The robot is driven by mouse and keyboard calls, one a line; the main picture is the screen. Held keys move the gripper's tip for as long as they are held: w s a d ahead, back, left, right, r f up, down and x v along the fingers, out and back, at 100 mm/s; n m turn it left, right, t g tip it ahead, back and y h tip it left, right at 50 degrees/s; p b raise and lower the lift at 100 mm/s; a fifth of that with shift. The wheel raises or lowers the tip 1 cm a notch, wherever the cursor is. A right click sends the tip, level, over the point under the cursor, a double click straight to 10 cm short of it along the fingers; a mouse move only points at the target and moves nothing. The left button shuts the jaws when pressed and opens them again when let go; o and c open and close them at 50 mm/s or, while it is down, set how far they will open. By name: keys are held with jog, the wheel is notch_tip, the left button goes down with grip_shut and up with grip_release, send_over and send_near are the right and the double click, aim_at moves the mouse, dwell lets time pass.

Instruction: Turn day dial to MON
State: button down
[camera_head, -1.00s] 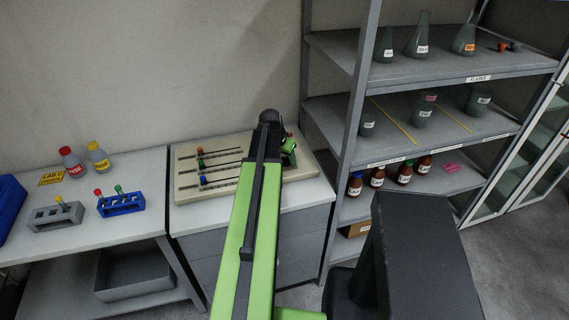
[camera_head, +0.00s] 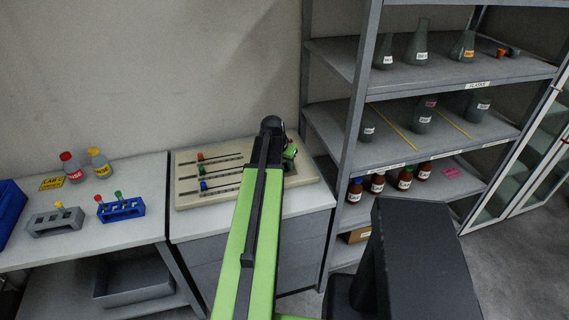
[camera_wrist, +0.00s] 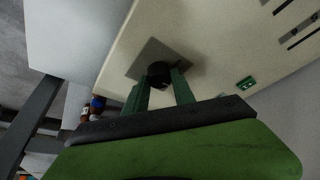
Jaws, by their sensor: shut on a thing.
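In the wrist view a round black dial (camera_wrist: 159,72) sits on a grey square plate on the cream panel (camera_wrist: 215,45). My gripper (camera_wrist: 160,84) has its two green fingers on either side of the dial and is shut on it. The dial's markings cannot be read. In the head view the panel (camera_head: 187,199) lies on a cabinet top, and my arm and gripper (camera_head: 287,152) cover its right part, hiding the dial.
Slider slots with colored knobs (camera_head: 203,185) are on the panel's left part. A small green element (camera_wrist: 245,83) is on the panel near the dial. A shelf rack (camera_head: 350,130) stands close on the right. A bench (camera_head: 60,245) with tube racks is on the left.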

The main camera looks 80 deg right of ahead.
jog(key=n+t, duration=0.1)
jog(key=n, duration=0.2)
jog(key=n+t, duration=0.1)
jog(key=n, duration=0.1)
jog(key=shift+s+n, duration=0.2)
jog(key=shift+n, duration=0.2)
jog(key=n+t, duration=0.1)
jog(key=n, duration=0.1)
jog(key=n+t, duration=0.1)
jog(key=n, duration=0.2)
jog(key=shift+s+d+y, duration=0.1)
jog(key=shift+y, duration=0.2)
jog(key=shift+n, duration=0.3)
jog(key=c, duration=1)
grip_release()
jog(key=shift+c, duration=0.2)
jog(key=shift+r, duration=0.1)
